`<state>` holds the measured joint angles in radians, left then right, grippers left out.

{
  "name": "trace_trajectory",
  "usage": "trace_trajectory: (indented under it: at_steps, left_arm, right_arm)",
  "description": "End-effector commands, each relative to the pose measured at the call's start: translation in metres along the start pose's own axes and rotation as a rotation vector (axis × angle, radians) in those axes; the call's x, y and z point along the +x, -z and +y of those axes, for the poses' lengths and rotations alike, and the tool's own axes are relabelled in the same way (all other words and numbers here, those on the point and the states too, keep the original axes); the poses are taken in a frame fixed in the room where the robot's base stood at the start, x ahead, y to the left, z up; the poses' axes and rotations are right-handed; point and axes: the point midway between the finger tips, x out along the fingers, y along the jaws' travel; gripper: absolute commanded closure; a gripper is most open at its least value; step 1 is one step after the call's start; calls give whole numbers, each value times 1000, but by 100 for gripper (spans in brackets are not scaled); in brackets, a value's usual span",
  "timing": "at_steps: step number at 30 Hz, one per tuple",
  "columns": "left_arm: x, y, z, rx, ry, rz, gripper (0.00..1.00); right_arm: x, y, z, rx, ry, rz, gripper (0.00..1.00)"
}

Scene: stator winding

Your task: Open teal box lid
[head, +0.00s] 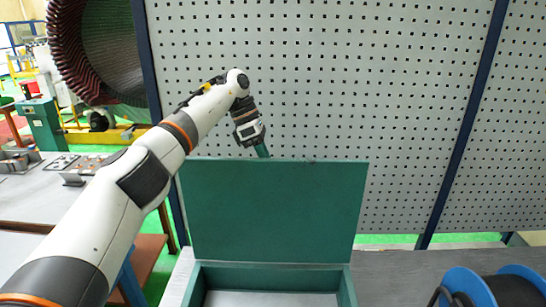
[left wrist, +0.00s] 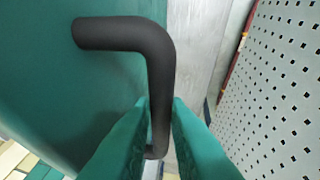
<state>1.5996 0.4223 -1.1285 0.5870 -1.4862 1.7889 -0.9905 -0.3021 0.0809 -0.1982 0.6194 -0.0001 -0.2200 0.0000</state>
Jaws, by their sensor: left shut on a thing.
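The teal box (head: 275,267) stands at the bottom middle of the head view with its lid (head: 275,212) raised, standing about upright at the far side. The box interior shows a grey floor. My left gripper (head: 262,151) reaches behind the top edge of the lid, so its fingertips are hidden there. In the left wrist view, its teal fingers (left wrist: 161,104) are shut on the black bent handle (left wrist: 122,34) on the lid's outer face. My right gripper is in neither view.
A blue spool (head: 466,284) with dark winding sits on the grey table (head: 400,268) at the lower right. A perforated metal panel (head: 330,80) stands behind the box. A large stator ring (head: 70,50) is at the upper left.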

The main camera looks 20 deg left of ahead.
Motion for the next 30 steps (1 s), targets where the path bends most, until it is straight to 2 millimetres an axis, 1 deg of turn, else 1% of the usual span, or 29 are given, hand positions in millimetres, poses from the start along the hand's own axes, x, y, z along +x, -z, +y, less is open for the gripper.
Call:
trace_trajectory:
  at_steps: [1, 6, 19, 20, 21, 23, 30]
  left_arm:
    - [19, -12, -3, -21, -25, -32, 100]
    - [19, -15, -7, -19, -26, -33, 100]
    - [20, -16, -8, -18, -27, -34, 100]
    - [20, -16, -8, -18, -27, -35, 81]
    - [19, -16, -8, -18, -26, -34, 74]
    - [19, -15, -8, -17, -25, -31, 64]
    - [17, -14, -8, -14, -23, -26, 64]
  right_arm:
    - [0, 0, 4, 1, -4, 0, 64]
    - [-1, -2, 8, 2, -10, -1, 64]
    - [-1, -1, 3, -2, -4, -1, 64]
    - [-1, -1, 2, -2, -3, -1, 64]
    - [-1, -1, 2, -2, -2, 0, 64]
    - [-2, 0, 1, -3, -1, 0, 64]
    - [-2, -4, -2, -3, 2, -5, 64]
